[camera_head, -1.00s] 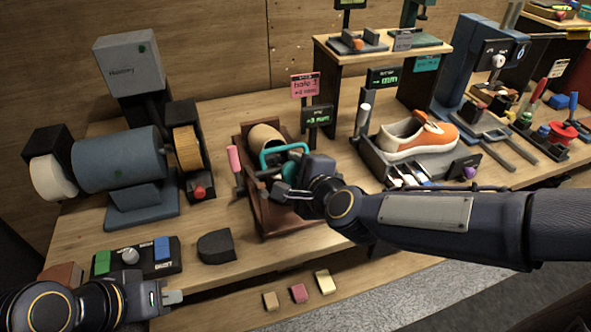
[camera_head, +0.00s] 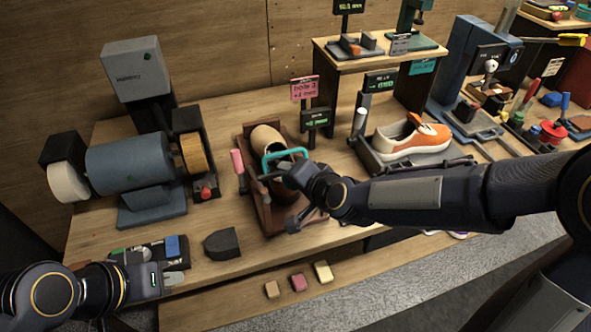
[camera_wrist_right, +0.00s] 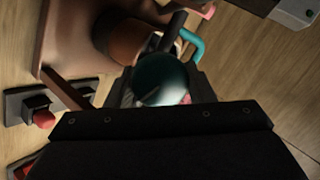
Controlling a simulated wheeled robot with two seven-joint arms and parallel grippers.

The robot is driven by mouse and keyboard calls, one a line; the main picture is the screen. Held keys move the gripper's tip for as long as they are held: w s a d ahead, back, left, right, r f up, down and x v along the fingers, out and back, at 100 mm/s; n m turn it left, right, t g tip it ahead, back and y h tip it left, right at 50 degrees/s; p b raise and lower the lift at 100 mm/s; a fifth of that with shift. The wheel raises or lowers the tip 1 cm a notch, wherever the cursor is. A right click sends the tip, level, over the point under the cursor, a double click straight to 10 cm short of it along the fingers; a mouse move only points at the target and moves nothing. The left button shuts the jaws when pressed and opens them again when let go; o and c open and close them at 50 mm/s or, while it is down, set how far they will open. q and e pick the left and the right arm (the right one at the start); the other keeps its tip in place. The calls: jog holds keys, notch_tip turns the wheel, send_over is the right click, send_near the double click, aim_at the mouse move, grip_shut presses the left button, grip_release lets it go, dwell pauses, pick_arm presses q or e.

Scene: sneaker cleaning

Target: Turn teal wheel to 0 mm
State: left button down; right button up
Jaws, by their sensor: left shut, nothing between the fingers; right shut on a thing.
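The teal wheel shows in the head view as a teal curved bar (camera_head: 285,153) on a brown wooden fixture (camera_head: 268,210) that holds a tan shoe-shaped form (camera_head: 267,138). In the right wrist view a dark teal rounded part (camera_wrist_right: 162,78) sits between my right fingers, with the curved bar (camera_wrist_right: 195,45) just beyond. My right gripper (camera_head: 285,175) is shut on the teal wheel; its fingertips are partly hidden in the head view. A small dark display (camera_head: 316,118) behind the fixture has green text, too small to read surely. My left gripper (camera_head: 175,279) is shut and empty at the lower left.
A grinder (camera_head: 128,168) stands left of the fixture. An orange and white sneaker (camera_head: 412,138) lies in a dark tray to the right. A dark block (camera_head: 222,243) and a button panel (camera_head: 160,250) are at the front left. Several small blocks lie on the lower front ledge.

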jog(key=shift+w+r+n+p, duration=0.1)
jog(key=shift+r+n+p, duration=0.2)
jog(key=shift+n, duration=0.2)
jog(key=shift+a, duration=0.1)
jog(key=o, duration=0.8)
jog(key=shift+f, duration=0.1)
jog(key=shift+o, duration=0.6)
jog(key=shift+f, duration=0.1)
jog(key=p+v, duration=0.2)
jog(key=v, duration=0.6)
